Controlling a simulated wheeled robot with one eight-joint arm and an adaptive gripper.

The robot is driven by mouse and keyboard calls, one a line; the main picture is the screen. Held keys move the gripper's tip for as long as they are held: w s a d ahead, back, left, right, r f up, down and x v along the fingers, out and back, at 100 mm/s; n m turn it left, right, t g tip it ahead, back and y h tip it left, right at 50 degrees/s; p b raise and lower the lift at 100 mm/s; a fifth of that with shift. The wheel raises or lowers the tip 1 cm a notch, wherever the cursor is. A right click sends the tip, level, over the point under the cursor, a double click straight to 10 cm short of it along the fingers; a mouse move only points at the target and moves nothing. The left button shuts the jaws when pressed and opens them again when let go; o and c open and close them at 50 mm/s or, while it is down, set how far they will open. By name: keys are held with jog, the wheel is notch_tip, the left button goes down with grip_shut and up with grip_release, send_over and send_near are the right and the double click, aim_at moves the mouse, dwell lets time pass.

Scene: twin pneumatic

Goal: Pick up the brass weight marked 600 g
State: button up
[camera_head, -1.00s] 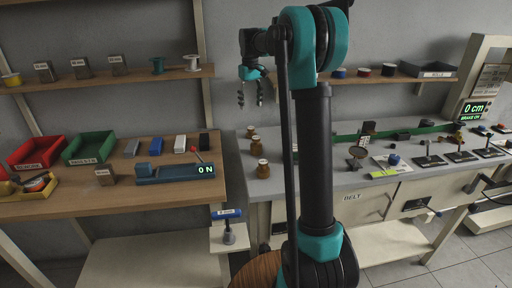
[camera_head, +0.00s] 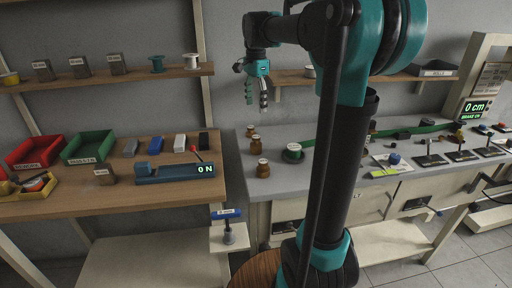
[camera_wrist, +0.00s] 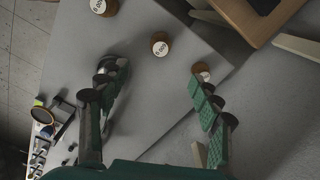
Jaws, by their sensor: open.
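Three brown brass weights with round white labels stand near the left end of the grey bench (camera_head: 330,182). In the head view they are a front one (camera_head: 263,168), a middle one (camera_head: 256,146) and a back one (camera_head: 250,132). In the wrist view the front one (camera_wrist: 103,8) is cut by the top edge, the middle one (camera_wrist: 160,46) stands clear, and the back one (camera_wrist: 201,69) is partly behind a finger. The labels are upside down and too small to read surely. My gripper (camera_head: 257,100) is open and empty above the bench's back left, fingers pointing down.
The wooden bench (camera_head: 120,205) on the left holds bins and a force gauge (camera_head: 176,172). A shelf (camera_head: 290,78) runs along the wall near my gripper. My arm hides part of the grey bench.

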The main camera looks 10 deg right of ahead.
aim_at(256, 137)
notch_tip(256, 137, down, 17)
jog(key=shift+w+f, duration=0.1)
jog(key=shift+f, duration=0.05)
dwell(0.5)
grip_shut()
dwell(0.4)
